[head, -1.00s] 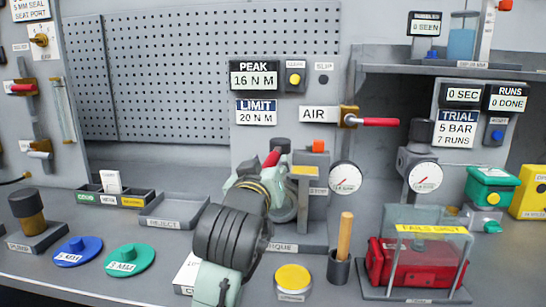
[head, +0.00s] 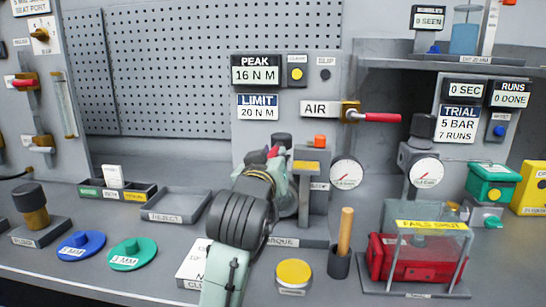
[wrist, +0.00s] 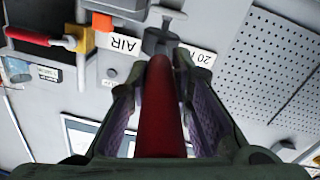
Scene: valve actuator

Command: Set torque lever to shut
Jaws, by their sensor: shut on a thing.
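The torque lever is a red bar (wrist: 161,105) that runs lengthwise between the two fingers in the wrist view, out to a grey metal fitting (wrist: 160,38). My gripper (wrist: 163,72) is shut around it. In the head view my gripper (head: 272,168) is at the torque station, left of its grey upright post (head: 314,200). Only a small red piece of the lever (head: 272,152) shows there; my gripper and wrist hide the rest. The peak display (head: 257,75) reads 16 N M and the limit sign (head: 257,107) reads 20 N M.
A red-handled air lever (head: 376,117) is above right on the panel. Pressure gauges (head: 346,172), a wooden-handled tool in a cup (head: 346,230) and a guarded red box (head: 395,258) stand to the right. A yellow button (head: 293,272) is in front. An empty reject tray (head: 176,204) lies left.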

